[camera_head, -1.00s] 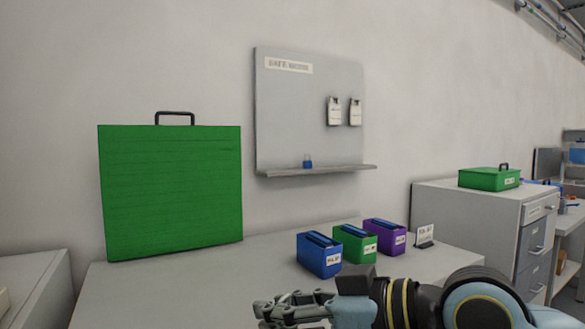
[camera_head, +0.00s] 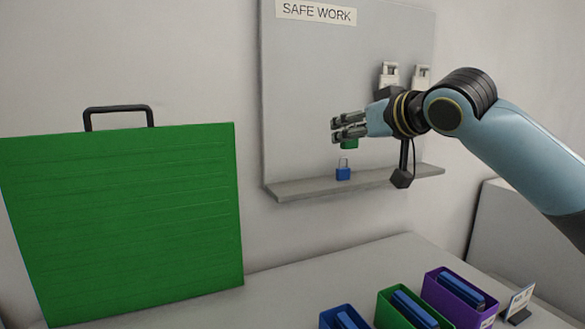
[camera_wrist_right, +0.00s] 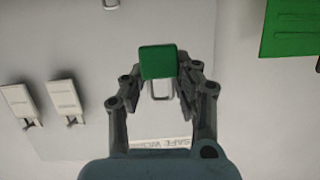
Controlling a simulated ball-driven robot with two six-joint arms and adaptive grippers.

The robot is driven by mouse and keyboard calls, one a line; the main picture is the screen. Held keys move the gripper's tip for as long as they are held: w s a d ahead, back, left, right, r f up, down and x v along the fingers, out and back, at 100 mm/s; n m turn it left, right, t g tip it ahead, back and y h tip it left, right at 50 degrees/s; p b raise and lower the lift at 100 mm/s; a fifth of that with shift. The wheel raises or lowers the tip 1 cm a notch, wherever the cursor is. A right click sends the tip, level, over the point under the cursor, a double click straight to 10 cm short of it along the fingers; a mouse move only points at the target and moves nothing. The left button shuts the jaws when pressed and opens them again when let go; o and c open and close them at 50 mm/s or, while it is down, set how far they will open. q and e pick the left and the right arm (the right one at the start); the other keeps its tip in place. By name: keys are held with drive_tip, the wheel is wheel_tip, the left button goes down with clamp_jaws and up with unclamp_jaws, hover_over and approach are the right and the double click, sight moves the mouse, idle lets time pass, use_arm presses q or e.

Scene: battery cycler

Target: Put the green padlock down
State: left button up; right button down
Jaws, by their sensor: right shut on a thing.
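The green padlock (camera_head: 349,143) is held in my right gripper (camera_head: 338,131), in front of the SAFE WORK board and above its shelf. In the right wrist view the green padlock body (camera_wrist_right: 158,62) shows at the fingertips, with its shackle between the fingers of the right gripper (camera_wrist_right: 158,82). A blue padlock (camera_head: 343,172) stands on the board's shelf (camera_head: 300,188), just below the held padlock. My left gripper is not in view.
White tags (camera_head: 389,74) hang on the board (camera_head: 310,100), partly behind my right arm. A large green case (camera_head: 125,220) stands on the bench at left. Blue, green (camera_head: 388,310) and purple (camera_head: 433,290) bins stand at the front right. The shelf is clear beside the blue padlock.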

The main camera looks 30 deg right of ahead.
drive_tip(key=w+a+f, duration=0.1)
drive_tip(key=w+f, duration=0.1)
drive_tip(key=w, duration=0.1)
drive_tip(key=w+a+f+p, duration=0.1)
drive_tip(key=w+f, duration=0.1)
drive_tip(key=w, duration=0.2)
drive_tip(key=w+a+f, duration=0.2)
drive_tip(key=w, duration=0.2)
drive_tip(key=shift+p, duration=0.35)
wheel_tip(320, 180, down, 4)
drive_tip(key=shift+p, duration=0.4)
drive_tip(key=shift+a, duration=0.1)
drive_tip(key=shift+f, duration=0.15)
drive_tip(key=c, duration=1)
unclamp_jaws()
drive_tip(key=shift+s, duration=0.25)
drive_tip(key=b+v, duration=0.1)
drive_tip(key=v, duration=1)
drive_tip(key=shift+s+r, duration=0.25)
